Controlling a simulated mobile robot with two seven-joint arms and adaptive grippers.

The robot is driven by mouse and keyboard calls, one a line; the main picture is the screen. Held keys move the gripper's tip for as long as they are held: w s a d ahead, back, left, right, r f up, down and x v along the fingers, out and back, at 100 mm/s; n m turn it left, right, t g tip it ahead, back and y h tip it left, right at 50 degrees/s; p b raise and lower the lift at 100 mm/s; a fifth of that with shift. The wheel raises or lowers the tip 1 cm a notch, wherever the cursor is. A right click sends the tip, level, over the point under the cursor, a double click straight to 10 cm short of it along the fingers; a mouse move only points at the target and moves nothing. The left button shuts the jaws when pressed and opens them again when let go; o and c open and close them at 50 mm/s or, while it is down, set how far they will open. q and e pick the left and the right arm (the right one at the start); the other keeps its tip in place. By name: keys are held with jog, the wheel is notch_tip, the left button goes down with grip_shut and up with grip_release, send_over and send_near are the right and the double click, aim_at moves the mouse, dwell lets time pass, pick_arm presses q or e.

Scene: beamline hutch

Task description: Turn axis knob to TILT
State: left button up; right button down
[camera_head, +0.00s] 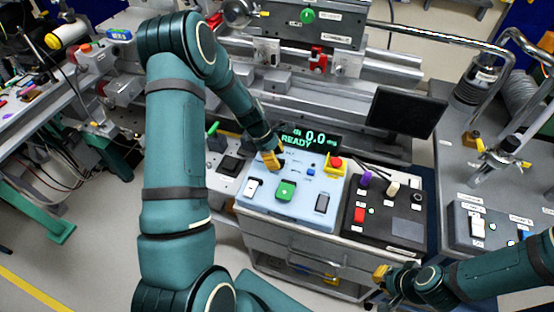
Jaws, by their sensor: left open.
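A light blue control panel (257,213) stands on the cabinet in the middle. My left gripper (271,162), with yellow fingertips, is over its upper left part, pointing down. It is open, and its fingers hide what lies right under them. A small dark part shows at the fingertips; I cannot tell whether it is the axis knob, and no TILT label is readable. My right gripper (381,273) is at the lower right, in front of the cabinet and away from the panel; its finger opening is too small to tell.
The blue panel also carries a green button (286,190), a red emergency stop (335,163) and a white rocker switch (254,187). A display (311,139) behind reads READY and 0.0. A black panel (395,233) with purple and white levers adjoins on the right.

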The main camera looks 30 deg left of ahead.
pick_arm(q)
jog(key=shift+w+d+f, duration=0.1)
jog(key=shift+d+f, duration=0.05)
jog(key=shift+f, duration=0.25)
grip_shut()
